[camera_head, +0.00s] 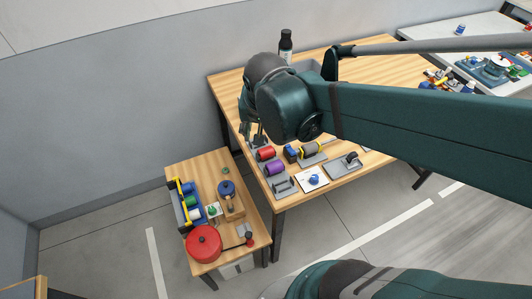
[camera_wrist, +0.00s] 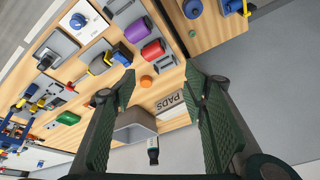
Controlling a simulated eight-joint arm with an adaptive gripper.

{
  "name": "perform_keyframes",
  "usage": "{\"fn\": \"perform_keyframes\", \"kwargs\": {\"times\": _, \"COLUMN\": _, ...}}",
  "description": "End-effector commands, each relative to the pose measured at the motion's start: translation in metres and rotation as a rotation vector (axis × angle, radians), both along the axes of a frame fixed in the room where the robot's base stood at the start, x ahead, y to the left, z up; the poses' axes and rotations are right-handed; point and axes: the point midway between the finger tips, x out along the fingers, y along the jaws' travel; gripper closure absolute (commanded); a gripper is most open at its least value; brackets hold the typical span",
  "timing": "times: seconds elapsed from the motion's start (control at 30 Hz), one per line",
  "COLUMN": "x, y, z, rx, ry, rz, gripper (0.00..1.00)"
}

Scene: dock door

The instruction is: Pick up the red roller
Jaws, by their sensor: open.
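The red roller (camera_head: 266,153) lies near the left front edge of the wooden table (camera_head: 345,172), just behind the purple roller (camera_head: 274,168). In the wrist view the red roller (camera_wrist: 153,49) sits near the top, right of the purple roller (camera_wrist: 137,30), beyond the open fingertips. My gripper (camera_wrist: 160,85) is open and empty. In the head view my gripper (camera_head: 255,132) hangs above the table's left side, close behind the red roller and apart from it as far as I can tell. My arm hides part of the table in the head view.
A yellow-and-grey tool (camera_head: 311,150) lies right of the rollers. An orange round piece (camera_wrist: 147,81) and a grey bin (camera_wrist: 134,127) show in the wrist view. A black bottle (camera_head: 286,45) stands at the back. A lower side table holds a red round container (camera_head: 203,243).

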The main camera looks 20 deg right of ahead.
Motion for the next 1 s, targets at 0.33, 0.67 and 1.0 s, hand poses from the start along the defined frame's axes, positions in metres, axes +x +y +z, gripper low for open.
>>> {"fn": "perform_keyframes", "kwargs": {"times": 0.33, "x": 0.026, "y": -0.004, "z": -0.026, "rx": 0.015, "ry": 0.055, "rz": -0.225, "gripper": 0.56}}
{"fn": "perform_keyframes", "kwargs": {"times": 0.67, "x": 0.047, "y": -0.008, "z": -0.055, "rx": 0.009, "ry": 0.089, "rz": -0.449, "gripper": 0.56}}
{"fn": "perform_keyframes", "kwargs": {"times": 1.0, "x": 0.066, "y": -0.011, "z": -0.089, "rx": -0.013, "ry": 0.101, "rz": -0.687, "gripper": 0.56}}
